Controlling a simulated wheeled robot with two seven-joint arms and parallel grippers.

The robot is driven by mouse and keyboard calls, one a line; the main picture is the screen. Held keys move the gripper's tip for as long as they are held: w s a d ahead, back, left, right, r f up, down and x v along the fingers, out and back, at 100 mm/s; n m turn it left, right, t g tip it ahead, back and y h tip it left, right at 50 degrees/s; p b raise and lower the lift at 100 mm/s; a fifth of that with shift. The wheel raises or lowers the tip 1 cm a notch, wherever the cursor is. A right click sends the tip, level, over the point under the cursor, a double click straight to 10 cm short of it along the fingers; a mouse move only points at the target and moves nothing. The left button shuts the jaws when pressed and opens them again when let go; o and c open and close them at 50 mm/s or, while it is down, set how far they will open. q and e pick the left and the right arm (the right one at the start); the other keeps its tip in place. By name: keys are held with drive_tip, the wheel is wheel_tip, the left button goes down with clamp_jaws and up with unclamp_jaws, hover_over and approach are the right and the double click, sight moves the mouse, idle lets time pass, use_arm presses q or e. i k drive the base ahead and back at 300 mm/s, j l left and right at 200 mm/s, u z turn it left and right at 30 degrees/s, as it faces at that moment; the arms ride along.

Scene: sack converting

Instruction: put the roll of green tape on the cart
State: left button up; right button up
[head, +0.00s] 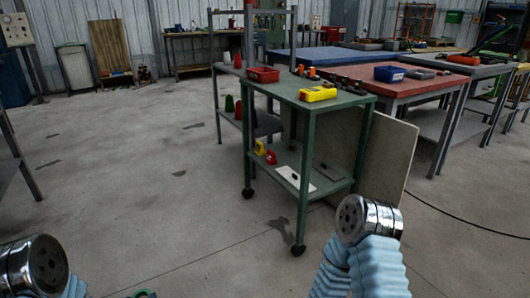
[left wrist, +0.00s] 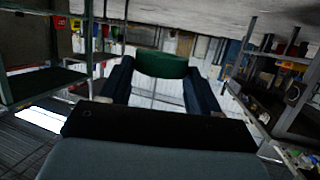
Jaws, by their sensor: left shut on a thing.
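The roll of green tape (left wrist: 162,65) is held between the two dark fingers of my left gripper (left wrist: 158,80) in the left wrist view. In the head view only a small green edge of the roll (head: 145,293) shows at the bottom edge. The green cart (head: 285,89) stands on casters in the middle of the head view, well ahead of the roll and apart from it. Joints of both my arms show low in the head view, but my right gripper is out of view.
On the cart's top are a red bin (head: 263,75), a yellow device (head: 318,94) and several small items. Its lower shelf holds a white sheet (head: 295,179). A board (head: 383,158) leans behind it. A red-topped table (head: 420,85) stands right. Floor left and in front is clear.

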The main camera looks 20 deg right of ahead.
sight(284, 86)
drive_tip(key=i+z, duration=0.35)
drive_tip(key=i+j+z, duration=0.1)
drive_tip(key=z, duration=0.3)
drive_tip(key=i+j+z, duration=0.2)
drive_tip(key=z, duration=0.15)
